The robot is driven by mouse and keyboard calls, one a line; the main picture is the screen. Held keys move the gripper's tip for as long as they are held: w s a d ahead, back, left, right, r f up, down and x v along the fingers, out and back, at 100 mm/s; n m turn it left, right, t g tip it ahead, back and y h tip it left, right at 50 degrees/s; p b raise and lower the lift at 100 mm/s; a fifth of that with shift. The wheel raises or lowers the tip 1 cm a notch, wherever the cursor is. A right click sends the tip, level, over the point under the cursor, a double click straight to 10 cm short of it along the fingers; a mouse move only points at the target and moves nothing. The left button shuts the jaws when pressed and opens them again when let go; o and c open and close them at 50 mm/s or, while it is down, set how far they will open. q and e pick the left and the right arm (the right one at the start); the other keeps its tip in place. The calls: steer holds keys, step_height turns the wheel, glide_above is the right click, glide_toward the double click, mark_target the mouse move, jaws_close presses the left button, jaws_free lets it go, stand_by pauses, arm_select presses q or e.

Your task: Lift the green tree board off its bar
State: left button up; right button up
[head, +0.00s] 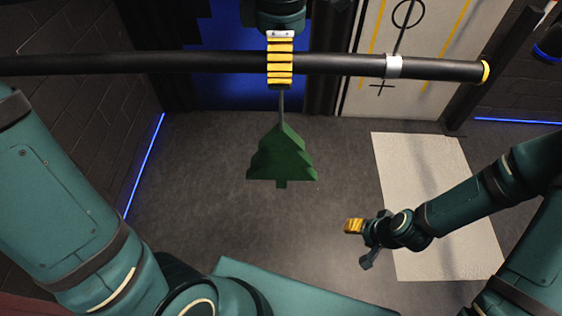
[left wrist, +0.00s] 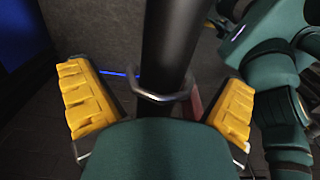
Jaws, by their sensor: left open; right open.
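The green tree board (head: 282,157) hangs by a thin stem below a black horizontal bar (head: 180,62) in the head view. My left gripper (head: 280,80) is at the bar, directly above the board, and one yellow-padded finger hides the upper part of the hanger. In the left wrist view the bar (left wrist: 172,45) runs between my left gripper's (left wrist: 158,97) two spread yellow fingers. A metal ring-like hook (left wrist: 160,97) sits around the bar between them. My right gripper (head: 358,245) is open and empty, low at the right, away from the board.
The bar has a light collar (head: 393,66) to the right of my left gripper and a yellow end cap (head: 485,72). A pale mat (head: 430,190) lies on the dark floor at the right. The floor below the board is clear.

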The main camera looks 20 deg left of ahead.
arm_select(q)
steer(key=shift+f, duration=0.2)
steer(key=shift+r, duration=0.1)
steer(key=c, duration=1.5)
steer(key=shift+o, duration=0.2)
